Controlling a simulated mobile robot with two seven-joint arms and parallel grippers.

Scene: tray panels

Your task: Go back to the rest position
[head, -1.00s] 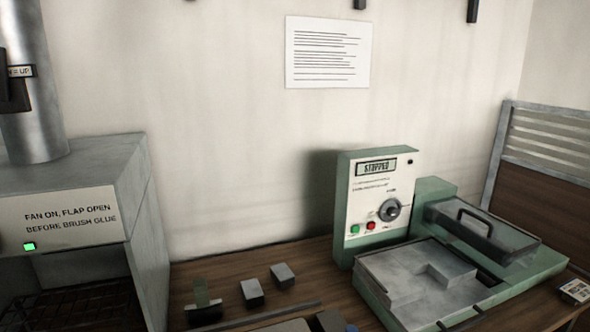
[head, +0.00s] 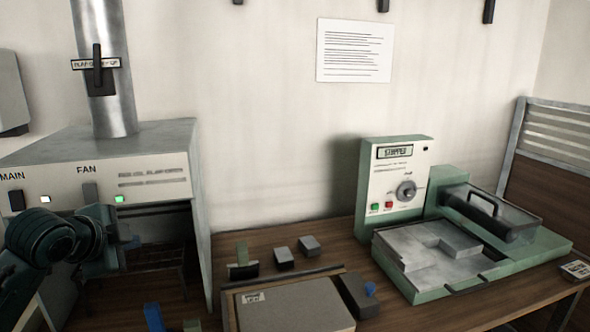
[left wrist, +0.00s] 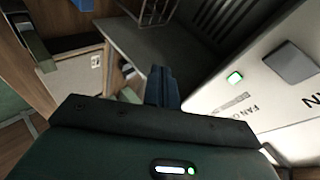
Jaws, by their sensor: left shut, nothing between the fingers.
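My left arm enters at the left of the head view, in front of the grey hood (head: 160,140). My left gripper (head: 134,242) shows small and dark there, with bluish fingers near the hood's opening. In the left wrist view, the left gripper (left wrist: 162,86) has its two blue fingers together with nothing between them. The white hood panel (left wrist: 245,95) with a green light is to the right of the fingers in that view. My right gripper does not show.
A green machine (head: 395,185) reading STOPPED stands on the bench at right. A flue pipe (head: 115,105) rises from the hood.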

